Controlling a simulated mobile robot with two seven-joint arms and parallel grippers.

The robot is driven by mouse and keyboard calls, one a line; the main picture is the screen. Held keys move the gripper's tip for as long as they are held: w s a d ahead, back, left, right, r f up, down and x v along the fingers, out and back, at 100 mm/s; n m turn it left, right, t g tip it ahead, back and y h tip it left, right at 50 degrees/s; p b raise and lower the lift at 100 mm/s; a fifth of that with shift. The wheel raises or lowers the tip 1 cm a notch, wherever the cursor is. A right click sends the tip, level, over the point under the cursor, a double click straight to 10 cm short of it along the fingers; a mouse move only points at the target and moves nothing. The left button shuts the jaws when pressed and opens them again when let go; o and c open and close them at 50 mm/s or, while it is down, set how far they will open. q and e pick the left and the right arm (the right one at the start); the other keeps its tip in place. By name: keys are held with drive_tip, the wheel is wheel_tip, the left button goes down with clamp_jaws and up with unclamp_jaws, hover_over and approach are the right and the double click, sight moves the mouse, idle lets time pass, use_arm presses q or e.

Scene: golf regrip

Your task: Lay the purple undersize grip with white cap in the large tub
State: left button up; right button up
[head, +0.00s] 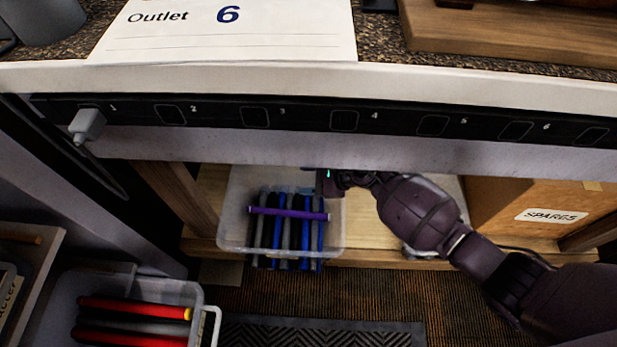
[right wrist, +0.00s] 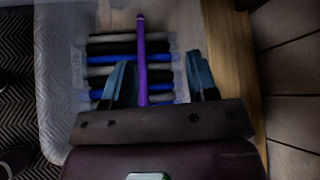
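The purple grip (head: 288,212) lies crosswise on top of several black, grey and blue grips in a clear tub (head: 232,226) on the shelf. A small pale tip shows at its right end. My right gripper (head: 325,182) is over the back right part of this tub. In the right wrist view, my right gripper (right wrist: 158,62) is open, with its two fingers spread apart. The purple grip (right wrist: 142,55) runs between the fingers in that picture, nearer the left one, and its near end is hidden by the gripper. My left gripper is not in view.
Another clear tub (head: 62,290), holding red and grey grips, stands at the lower left. A cardboard box (head: 500,205) is on the shelf at the right. The counter edge with a black outlet strip (head: 300,118) overhangs the shelf. A plug (head: 87,124) sticks out at left.

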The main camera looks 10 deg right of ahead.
use_arm(q)
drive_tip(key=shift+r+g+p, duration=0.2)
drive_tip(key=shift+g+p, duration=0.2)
drive_tip(key=shift+p, duration=0.6)
use_arm(e)
drive_tip(key=v, duration=0.7)
drive_tip(key=shift+s+d, duration=0.15)
drive_tip(key=shift+d, duration=0.05)
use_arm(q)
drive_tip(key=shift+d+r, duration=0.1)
